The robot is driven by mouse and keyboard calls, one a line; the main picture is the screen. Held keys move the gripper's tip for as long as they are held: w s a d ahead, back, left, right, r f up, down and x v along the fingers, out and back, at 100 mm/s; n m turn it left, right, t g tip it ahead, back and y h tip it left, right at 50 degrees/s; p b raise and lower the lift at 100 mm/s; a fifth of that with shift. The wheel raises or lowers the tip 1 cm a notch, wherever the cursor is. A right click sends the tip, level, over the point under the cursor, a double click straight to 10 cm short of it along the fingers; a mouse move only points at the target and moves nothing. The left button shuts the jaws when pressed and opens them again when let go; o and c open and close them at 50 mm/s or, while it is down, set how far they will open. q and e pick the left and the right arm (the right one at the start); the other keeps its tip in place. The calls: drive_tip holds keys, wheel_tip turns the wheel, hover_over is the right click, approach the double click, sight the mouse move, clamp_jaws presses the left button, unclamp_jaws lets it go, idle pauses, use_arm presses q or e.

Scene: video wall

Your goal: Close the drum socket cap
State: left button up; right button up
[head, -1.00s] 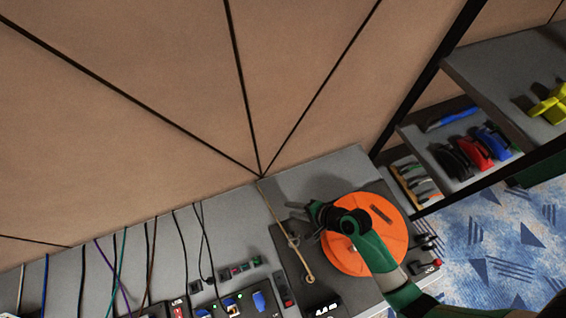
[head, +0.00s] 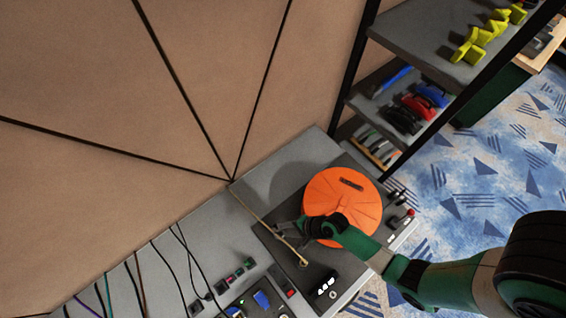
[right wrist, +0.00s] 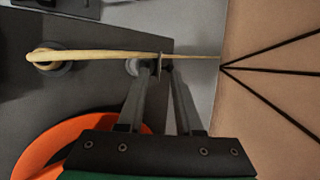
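The orange drum disc (head: 342,203) lies on a dark panel (head: 345,268) in the head view; part of it also shows in the right wrist view (right wrist: 40,150). A tan cord (head: 270,225) runs beside it to a round post. In the right wrist view the cord (right wrist: 105,56) loops over a round fitting at the left. My right gripper (head: 281,229) is at the cord, left of the disc. Its fingertips (right wrist: 163,66) are apart, with a small thin grey piece between them and a round grey fitting beside the left finger. I cannot tell which part is the socket cap. My left gripper is out of view.
Switches and cables (head: 235,278) lie along the counter at the lower left. A shelf (head: 425,40) with coloured items stands at the upper right. A brown wall with dark seams (head: 90,70) rises behind the counter.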

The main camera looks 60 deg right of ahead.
sight(276, 227)
drive_tip(key=shift+b+x, duration=0.3)
drive_tip(key=shift+x, duration=1.05)
clamp_jaws()
idle(0.3)
